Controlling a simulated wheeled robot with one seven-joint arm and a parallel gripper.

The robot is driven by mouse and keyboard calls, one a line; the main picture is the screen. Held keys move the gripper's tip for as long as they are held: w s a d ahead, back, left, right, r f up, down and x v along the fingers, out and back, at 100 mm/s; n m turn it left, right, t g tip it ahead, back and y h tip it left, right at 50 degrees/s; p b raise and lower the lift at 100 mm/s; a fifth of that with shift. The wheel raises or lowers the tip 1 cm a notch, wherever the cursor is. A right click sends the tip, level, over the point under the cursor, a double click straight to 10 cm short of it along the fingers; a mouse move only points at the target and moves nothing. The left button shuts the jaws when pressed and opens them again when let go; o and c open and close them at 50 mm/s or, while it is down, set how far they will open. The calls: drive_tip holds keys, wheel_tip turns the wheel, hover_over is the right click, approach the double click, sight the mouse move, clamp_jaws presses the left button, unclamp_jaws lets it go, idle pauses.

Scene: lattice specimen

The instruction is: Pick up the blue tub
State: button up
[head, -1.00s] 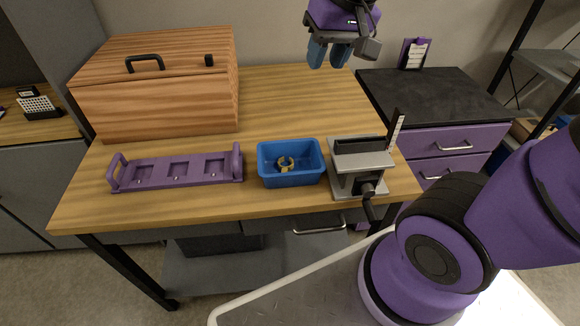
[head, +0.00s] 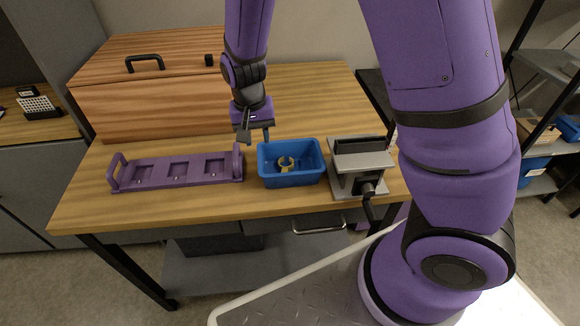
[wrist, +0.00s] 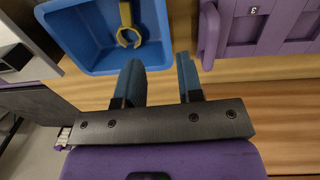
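The blue tub (head: 292,179) sits upright on the wooden table, with a small yellow ring-shaped piece (head: 284,162) inside it. In the wrist view the tub (wrist: 85,62) is at the upper left, with the yellow piece (wrist: 128,37) in it. My gripper (head: 257,136) is above the table by the tub's back left corner. In the wrist view my gripper (wrist: 158,75) shows its two blue fingers apart with nothing between them. The fingertips appear just outside the tub's wall, and I cannot tell how high above it they are.
A purple three-slot rack (head: 178,172) lies left of the tub. A grey vise-like fixture (head: 360,164) stands close on its right. A wooden box (head: 155,95) with a black handle fills the back left. Table space behind the tub is free.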

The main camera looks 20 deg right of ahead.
drive_tip(key=f, duration=1.2)
drive_tip(key=shift+d+f, duration=0.1)
drive_tip(key=shift+d, duration=0.2)
drive_tip(key=shift+c, duration=0.2)
clamp_jaws()
